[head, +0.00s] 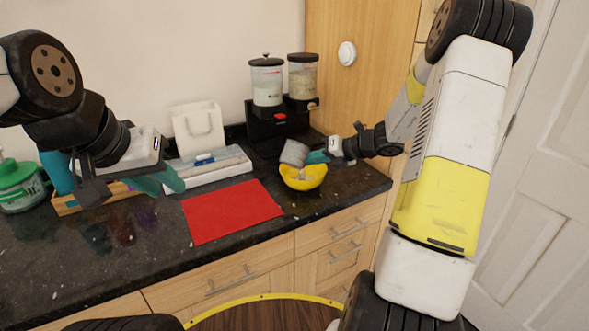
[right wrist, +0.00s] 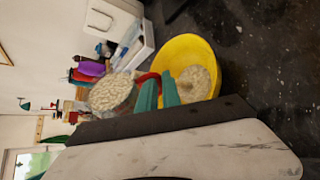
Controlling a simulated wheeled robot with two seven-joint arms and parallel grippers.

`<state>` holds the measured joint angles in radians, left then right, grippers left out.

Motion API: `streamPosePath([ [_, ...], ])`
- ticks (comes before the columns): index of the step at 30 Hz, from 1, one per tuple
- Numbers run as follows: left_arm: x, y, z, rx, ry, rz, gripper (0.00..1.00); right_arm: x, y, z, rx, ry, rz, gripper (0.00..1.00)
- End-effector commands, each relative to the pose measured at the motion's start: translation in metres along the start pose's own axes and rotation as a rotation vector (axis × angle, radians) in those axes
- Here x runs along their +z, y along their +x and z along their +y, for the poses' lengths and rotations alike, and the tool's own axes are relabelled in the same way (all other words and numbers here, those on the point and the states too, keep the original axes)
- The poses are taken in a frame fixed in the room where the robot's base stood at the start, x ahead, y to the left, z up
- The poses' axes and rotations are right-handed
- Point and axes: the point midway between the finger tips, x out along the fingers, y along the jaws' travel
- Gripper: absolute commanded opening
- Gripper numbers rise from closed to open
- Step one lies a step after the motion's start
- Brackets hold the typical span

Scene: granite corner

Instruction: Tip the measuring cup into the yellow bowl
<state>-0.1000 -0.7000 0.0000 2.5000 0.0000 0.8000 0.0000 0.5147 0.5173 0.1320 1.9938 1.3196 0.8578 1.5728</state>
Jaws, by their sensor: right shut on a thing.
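The grey measuring cup (head: 294,153) is tilted over the back-left rim of the yellow bowl (head: 303,182). In the right wrist view, pale grainy stuff shows at the cup (right wrist: 112,93), and a red part, seemingly its handle (right wrist: 147,78), lies at my fingers. My right gripper (head: 319,157) is shut on the cup, above and right of the bowl; its teal fingers also show in the right wrist view (right wrist: 159,92). The bowl (right wrist: 190,47) stands on the counter with similar pale stuff inside. My left gripper (head: 160,182) looks open and empty, left of the red mat.
The red mat (head: 232,211) lies left of the bowl on the dark counter (head: 258,240). A twin-canister dispenser (head: 280,122) stands behind. A white tray (head: 215,175), a white bag-shaped holder (head: 198,130) and a green-topped bottle (head: 18,187) are to the left.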

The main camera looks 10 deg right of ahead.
Motion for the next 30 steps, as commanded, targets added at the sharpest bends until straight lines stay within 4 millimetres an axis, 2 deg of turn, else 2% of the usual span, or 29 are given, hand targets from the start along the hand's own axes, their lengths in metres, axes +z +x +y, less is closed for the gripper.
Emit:
streamPosePath([
  [12, 0.0000, 0.0000, 0.0000, 0.000, 0.000, 0.000, 0.30, 0.0003, 0.0002, 0.0004, 0.001, 0.000, 0.000, 0.00],
  [21, 0.0000, 0.0000, 0.0000, 0.000, 0.000, 0.000, 0.30, -0.0057, 0.0035, -0.0016, 0.040, 0.097, 0.036, 0.00],
  [30, 0.0000, 0.0000, 0.0000, 0.000, 0.000, 0.000, 0.30, -0.0061, 0.0035, -0.0013, 0.044, 0.106, 0.039, 0.00],
])
